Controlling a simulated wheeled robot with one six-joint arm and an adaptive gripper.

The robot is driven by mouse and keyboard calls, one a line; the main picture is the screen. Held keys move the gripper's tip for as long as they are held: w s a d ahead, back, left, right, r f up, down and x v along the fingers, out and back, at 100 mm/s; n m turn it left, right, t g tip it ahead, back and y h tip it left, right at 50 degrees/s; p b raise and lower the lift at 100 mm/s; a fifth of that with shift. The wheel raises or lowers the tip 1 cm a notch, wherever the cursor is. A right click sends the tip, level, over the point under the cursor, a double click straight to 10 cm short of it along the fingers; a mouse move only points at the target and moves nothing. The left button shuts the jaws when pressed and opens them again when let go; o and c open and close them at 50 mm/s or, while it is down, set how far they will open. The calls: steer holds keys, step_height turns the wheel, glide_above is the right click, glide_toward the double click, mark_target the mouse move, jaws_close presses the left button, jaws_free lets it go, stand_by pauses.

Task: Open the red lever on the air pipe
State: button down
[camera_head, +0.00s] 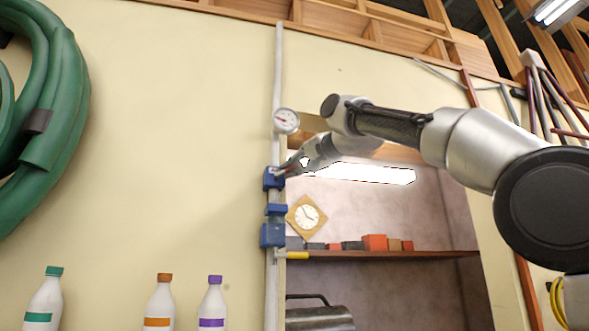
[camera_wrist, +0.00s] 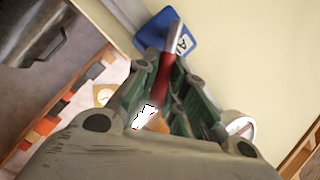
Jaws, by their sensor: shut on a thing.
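The air pipe (camera_head: 277,82) runs vertically up the cream wall. A blue valve body (camera_head: 270,179) sits on it, and this body shows at the top of the wrist view with a white label (camera_wrist: 183,44). The red lever (camera_wrist: 165,70) stands out from the blue body between my fingers. My gripper (camera_wrist: 167,66) is shut on the lever. In the head view my gripper (camera_head: 287,169) is at the upper blue body and hides most of the lever.
A round gauge (camera_head: 286,121) is on the pipe just above my gripper. More blue blocks (camera_head: 272,235) and a yellow handle (camera_head: 297,255) are below. Right of the pipe is a recess with a shelf (camera_head: 380,255) and a clock (camera_head: 306,216). Bottles (camera_head: 158,305) stand lower left.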

steer(key=c, duration=1.5)
jaws_free()
steer(key=shift+o, duration=0.2)
steer(key=v, duration=1.2)
